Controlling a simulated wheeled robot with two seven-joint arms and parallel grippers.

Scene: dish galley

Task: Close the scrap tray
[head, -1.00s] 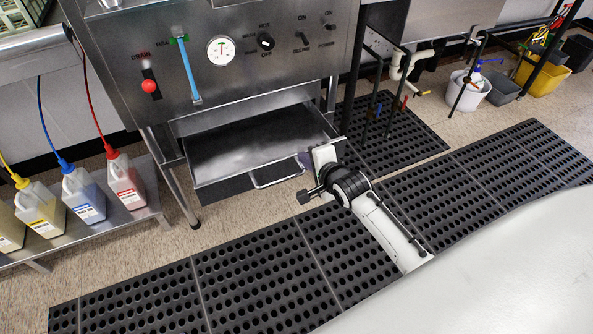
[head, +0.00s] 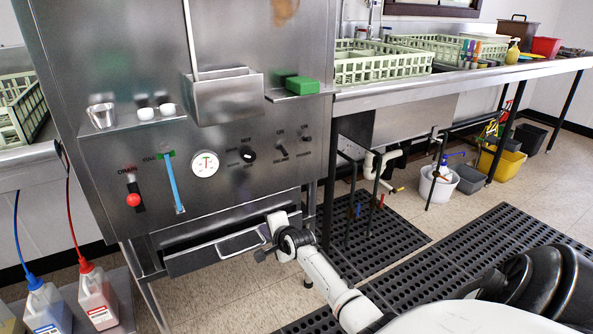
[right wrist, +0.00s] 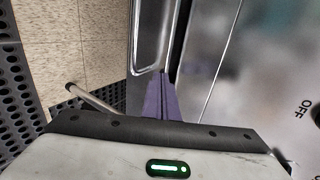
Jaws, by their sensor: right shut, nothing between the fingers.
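The scrap tray (head: 195,261) is a steel drawer low in the front of the dish machine, with a bar handle (head: 243,245). It is mostly in, but its front still stands a little out, with a narrow dark gap above it. My right gripper (head: 267,232) is at the right end of the tray front, beside the handle. In the right wrist view its purple fingers (right wrist: 168,90) are together and empty, at the tray front next to the handle (right wrist: 150,68). Whether they touch it is hard to tell. My left gripper is not in view.
Machine legs stand on both sides of the tray. Coloured jugs (head: 98,300) sit on a low shelf at left. Black floor mats (head: 380,225) and a white bucket (head: 438,184) are at right. The floor below the tray is clear.

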